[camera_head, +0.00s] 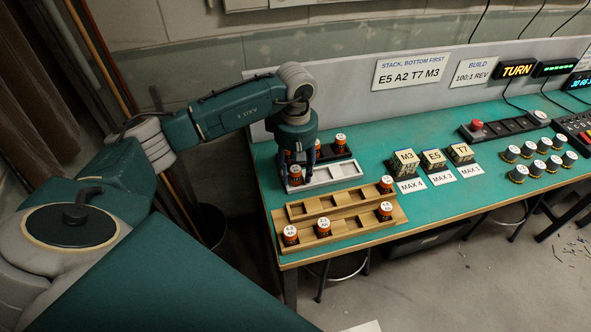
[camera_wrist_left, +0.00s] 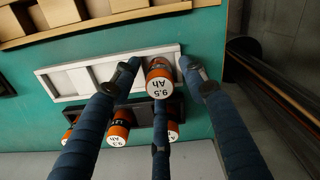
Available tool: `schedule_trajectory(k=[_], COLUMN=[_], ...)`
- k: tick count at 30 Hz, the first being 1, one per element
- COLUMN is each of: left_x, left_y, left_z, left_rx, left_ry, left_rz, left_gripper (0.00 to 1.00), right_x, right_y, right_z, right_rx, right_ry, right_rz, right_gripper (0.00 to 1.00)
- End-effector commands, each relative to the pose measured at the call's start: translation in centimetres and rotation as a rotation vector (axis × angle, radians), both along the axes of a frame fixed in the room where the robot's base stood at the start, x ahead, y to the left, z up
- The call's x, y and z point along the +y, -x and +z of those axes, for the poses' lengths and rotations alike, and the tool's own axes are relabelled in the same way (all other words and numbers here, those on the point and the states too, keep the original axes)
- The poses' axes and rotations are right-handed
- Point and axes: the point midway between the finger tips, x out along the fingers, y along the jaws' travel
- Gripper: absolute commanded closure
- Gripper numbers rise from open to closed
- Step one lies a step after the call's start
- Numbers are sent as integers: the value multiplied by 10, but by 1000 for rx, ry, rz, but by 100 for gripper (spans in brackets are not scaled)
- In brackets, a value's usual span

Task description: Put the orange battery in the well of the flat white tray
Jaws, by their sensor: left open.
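The flat white tray (camera_head: 345,181) lies on the green bench, and it also shows in the left wrist view (camera_wrist_left: 52,82). An orange battery (camera_head: 295,179) with a white top stands upright at the tray's left end. In the left wrist view that battery (camera_wrist_left: 159,80) reads 9.5 Ah, at the tray's right end; its foot is hidden, so I cannot tell how it is seated. My left gripper (camera_head: 297,164) is open around this battery, its fingers (camera_wrist_left: 160,72) spread to either side with visible gaps. My right gripper is out of view.
A black tray (camera_head: 338,158) with several orange batteries (camera_head: 340,140) stands just behind. Wooden racks (camera_head: 350,226) with more batteries (camera_head: 291,235) are in front. Labelled blocks (camera_head: 405,161) and several knobs (camera_head: 528,149) stand to the right.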

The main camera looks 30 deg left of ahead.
Motion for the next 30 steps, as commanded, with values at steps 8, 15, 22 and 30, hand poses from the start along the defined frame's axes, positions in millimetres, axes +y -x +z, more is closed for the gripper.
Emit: schedule_trajectory(k=[8, 15, 22, 30], left_x=[0, 0, 0, 0], left_y=[-2, -1, -1, 0], left_z=[46, 96, 119, 122], left_rx=[-7, -5, -1, 0], left_ry=[0, 0, 0, 1], left_rz=[0, 0, 0, 0], left_gripper=[56, 56, 56, 56], right_x=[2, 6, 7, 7], right_y=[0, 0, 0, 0], right_z=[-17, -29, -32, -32], right_rx=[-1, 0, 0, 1], right_ry=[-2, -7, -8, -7], right_rz=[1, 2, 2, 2], right_gripper=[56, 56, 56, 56])
